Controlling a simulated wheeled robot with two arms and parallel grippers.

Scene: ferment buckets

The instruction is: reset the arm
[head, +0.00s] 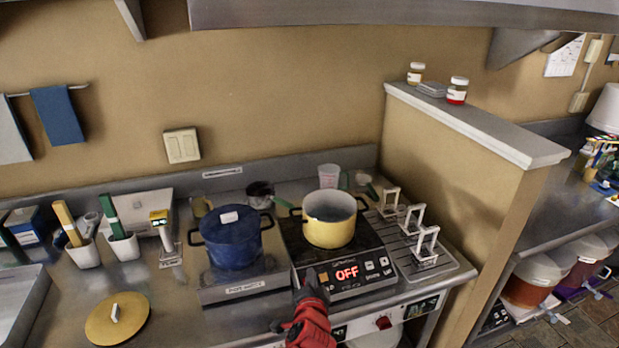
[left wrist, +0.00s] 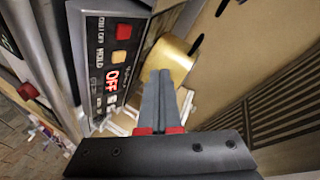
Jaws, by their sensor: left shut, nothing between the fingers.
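My left gripper (head: 309,286), red with dark fingers, is at the front left edge of the induction cooker (head: 378,270), by its control panel. Its fingers are shut together with nothing between them, and they also show in the left wrist view (left wrist: 160,92). The cooker's display reads OFF in both views. The yellow pot (head: 330,232) stands open on the cooker, beyond the fingers; it also shows in the left wrist view (left wrist: 170,60). I cannot tell whether the fingertips touch the panel. My right gripper is in neither view.
A lidded blue pot (head: 232,247) stands left of the cooker. A round golden lid (head: 117,318) lies at the front left. A rack with white holders (head: 425,245) is at the right, before a partition wall (head: 480,190). Utensil cups (head: 84,254) stand at the left.

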